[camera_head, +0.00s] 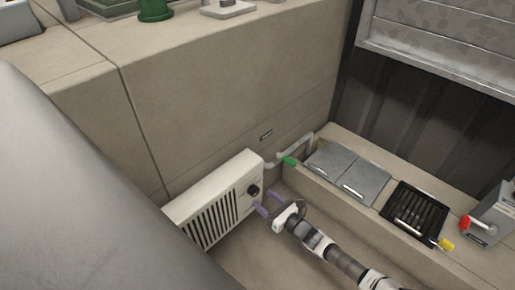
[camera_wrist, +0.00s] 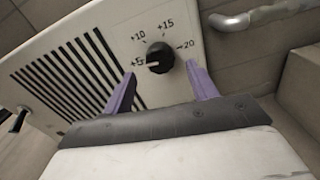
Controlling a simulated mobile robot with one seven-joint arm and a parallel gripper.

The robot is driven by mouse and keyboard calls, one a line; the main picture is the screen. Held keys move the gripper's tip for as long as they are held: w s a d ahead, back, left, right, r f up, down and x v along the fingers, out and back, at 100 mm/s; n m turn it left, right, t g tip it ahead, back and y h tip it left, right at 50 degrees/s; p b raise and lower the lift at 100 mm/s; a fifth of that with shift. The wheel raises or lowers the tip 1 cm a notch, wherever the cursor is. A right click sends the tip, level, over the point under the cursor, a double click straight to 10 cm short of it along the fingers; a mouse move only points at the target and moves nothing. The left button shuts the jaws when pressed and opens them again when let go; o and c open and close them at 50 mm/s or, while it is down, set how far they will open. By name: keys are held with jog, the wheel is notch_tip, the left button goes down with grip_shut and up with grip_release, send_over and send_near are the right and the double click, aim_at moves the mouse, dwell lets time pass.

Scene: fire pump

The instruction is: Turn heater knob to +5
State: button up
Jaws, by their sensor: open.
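The heater (camera_head: 215,205) is a white box with dark vent slots, low against the wall. Its round black knob (camera_wrist: 159,57) sits on the front panel amid printed marks +5, +10, +15 and 20. A pale pointer line on the knob faces left, toward the +5 mark. The knob also shows in the head view (camera_head: 253,190). My gripper (camera_wrist: 160,72) is open, with one purple finger on each side of the knob's lower part in the wrist view. The head view shows my gripper (camera_head: 267,203) just in front of the panel. I cannot tell whether the fingers touch the knob.
A pale pipe with a green handle (camera_head: 289,161) stands right of the heater. A sunken ledge holds grey lids (camera_head: 362,183) and a black grate (camera_head: 416,212). A grey box with a red knob (camera_head: 465,222) is at the far right. A small black lever (camera_wrist: 18,120) shows at the heater's left.

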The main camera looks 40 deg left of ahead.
aim_at(256, 193)
jog(key=shift+w+a+b, duration=0.2)
jog(key=shift+a+b, duration=0.2)
jog(key=shift+a, duration=1.85)
jog(key=c, duration=1)
